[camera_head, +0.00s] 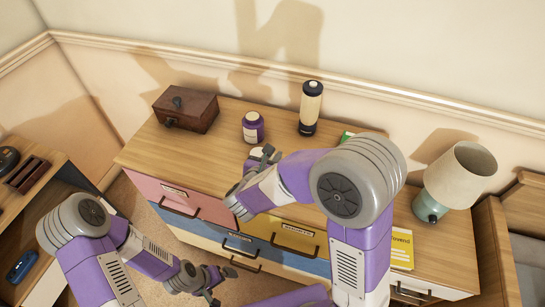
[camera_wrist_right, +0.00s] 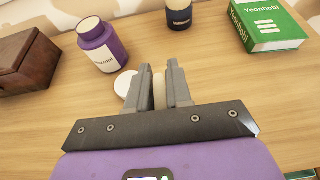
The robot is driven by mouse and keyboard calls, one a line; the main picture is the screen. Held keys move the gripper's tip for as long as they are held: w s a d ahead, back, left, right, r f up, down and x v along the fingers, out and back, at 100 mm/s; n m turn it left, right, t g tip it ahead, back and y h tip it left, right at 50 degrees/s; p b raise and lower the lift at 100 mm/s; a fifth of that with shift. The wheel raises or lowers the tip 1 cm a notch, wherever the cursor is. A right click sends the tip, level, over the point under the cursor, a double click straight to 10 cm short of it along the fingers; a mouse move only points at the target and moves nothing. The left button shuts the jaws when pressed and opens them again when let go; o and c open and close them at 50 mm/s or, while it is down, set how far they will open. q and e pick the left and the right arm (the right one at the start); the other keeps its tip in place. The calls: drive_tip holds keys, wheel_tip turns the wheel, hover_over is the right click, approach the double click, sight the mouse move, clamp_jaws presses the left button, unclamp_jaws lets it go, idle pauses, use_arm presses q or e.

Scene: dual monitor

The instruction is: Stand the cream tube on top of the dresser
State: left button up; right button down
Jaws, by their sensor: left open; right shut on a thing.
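The dresser (camera_head: 182,153) has a bare wooden top and pink, yellow and blue drawer fronts. My right gripper (camera_head: 266,156) is over the front middle of the dresser top. In the right wrist view the right gripper (camera_wrist_right: 160,82) is shut on a narrow pale thing, seemingly the cream tube (camera_wrist_right: 160,92), mostly hidden between the fingers. A white round shape (camera_wrist_right: 125,84) shows beside the left finger; I cannot tell whether it is part of the tube. Whether the tube touches the top is unclear. My left gripper (camera_head: 215,284) is open and empty, low before the dresser.
A brown wooden box (camera_head: 187,108), a purple jar (camera_head: 253,127) and a dark-based cream bottle (camera_head: 311,107) stand behind the right gripper. The top's left front is clear.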

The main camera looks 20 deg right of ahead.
drive_tip(key=shift+f, duration=0.2)
drive_tip(key=c, duration=1)
unclamp_jaws()
drive_tip(key=shift+c, duration=0.2)
drive_tip(key=shift+r, duration=0.15)
drive_tip(key=shift+s+a+r, duration=0.1)
drive_tip(key=shift+a+r, duration=0.05)
drive_tip(key=shift+r, duration=0.05)
drive_tip(key=p+v, duration=0.2)
drive_tip(key=v, duration=0.9)
drive_tip(key=shift+s+p, duration=0.25)
drive_tip(key=shift+p, duration=0.15)
drive_tip(key=shift+a+r, duration=0.1)
